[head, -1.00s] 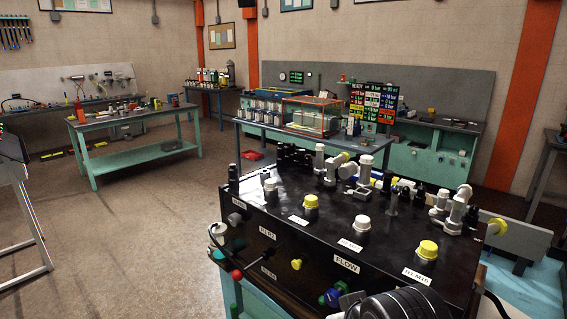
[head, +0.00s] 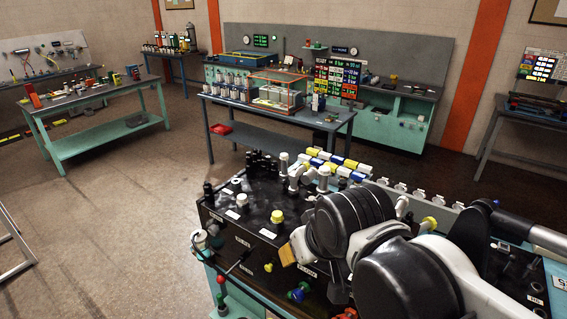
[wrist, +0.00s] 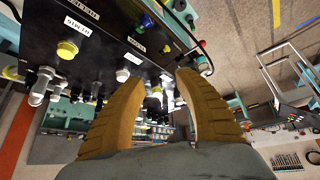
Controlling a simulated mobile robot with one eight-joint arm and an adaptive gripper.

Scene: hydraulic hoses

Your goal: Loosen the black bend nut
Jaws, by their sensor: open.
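The black console (head: 240,262) carries pale pipe bends (head: 296,178), yellow caps (head: 277,216) and several black fittings (head: 262,164) along its back left edge. I cannot tell which black part is the bend nut; my arm hides the console's right part in the head view. My gripper (head: 287,254) shows only a tan finger there, over the console's front part. In the wrist view my gripper (wrist: 158,78) has its two tan fingers wide apart with nothing held. Pale bends (wrist: 42,85) and a yellow cap (wrist: 67,49) lie left of the fingers.
A red knob (head: 221,279) and a blue knob (head: 298,292) stick out from the console's front. Behind stands a blue-grey table (head: 330,122) with a clear case (head: 278,92). A green workbench (head: 95,118) is at left. The floor between is clear.

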